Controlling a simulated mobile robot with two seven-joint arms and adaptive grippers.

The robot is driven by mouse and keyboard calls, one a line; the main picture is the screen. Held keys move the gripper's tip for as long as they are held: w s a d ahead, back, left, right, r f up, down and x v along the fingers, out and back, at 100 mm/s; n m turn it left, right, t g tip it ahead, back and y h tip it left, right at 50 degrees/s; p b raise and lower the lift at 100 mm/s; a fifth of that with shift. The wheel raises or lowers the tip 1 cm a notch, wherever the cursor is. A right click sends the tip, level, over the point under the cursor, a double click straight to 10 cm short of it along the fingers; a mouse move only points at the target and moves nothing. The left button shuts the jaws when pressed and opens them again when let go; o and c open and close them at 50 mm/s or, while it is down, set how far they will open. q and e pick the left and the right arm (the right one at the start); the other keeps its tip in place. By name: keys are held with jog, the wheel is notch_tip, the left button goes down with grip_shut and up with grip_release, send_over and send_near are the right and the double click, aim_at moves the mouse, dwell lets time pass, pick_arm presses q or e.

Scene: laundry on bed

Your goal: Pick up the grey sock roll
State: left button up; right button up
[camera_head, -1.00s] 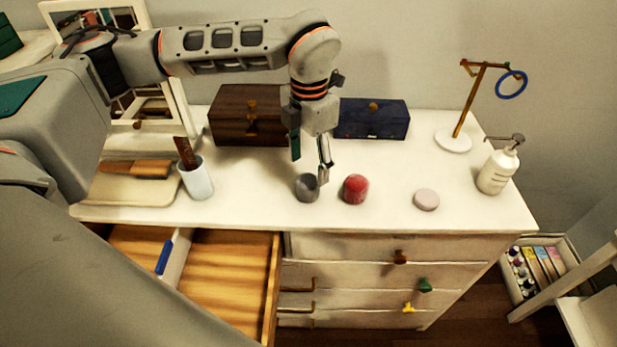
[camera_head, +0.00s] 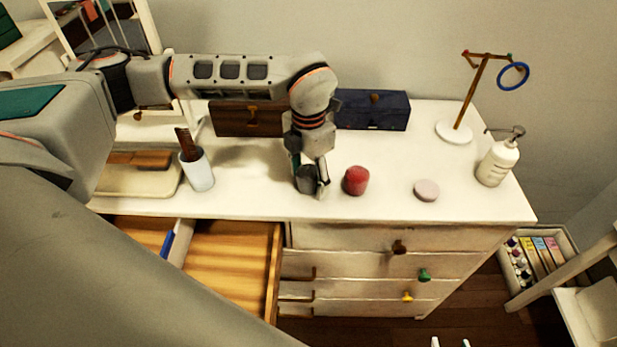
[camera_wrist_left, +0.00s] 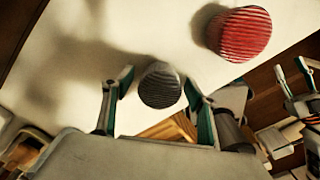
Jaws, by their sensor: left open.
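The grey sock roll (camera_head: 306,180) stands near the dresser top's front edge, left of a red sock roll (camera_head: 355,180). My left gripper (camera_head: 310,182) is open and lowered over the grey roll, a finger on either side. In the left wrist view the grey sock roll (camera_wrist_left: 160,86) sits between the open fingers of my left gripper (camera_wrist_left: 158,84), with gaps showing beside it. The red roll (camera_wrist_left: 240,34) is outside them. At the bottom edge of the head view, two pale, separated fingertips of my right gripper (camera_head: 450,342) show; the rest is cut off.
A white cup (camera_head: 197,172) with a brown object in it stands to the left. A wooden box (camera_head: 235,120) and dark blue box (camera_head: 372,112) stand behind. A pale round object (camera_head: 427,190), pump bottle (camera_head: 498,162) and ring stand (camera_head: 454,132) are right. An open drawer (camera_head: 230,265) lies below.

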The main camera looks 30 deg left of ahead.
pick_arm(q)
jog(key=c, duration=1.2)
jog(key=shift+r, duration=0.1)
jog(key=shift+c, duration=0.2)
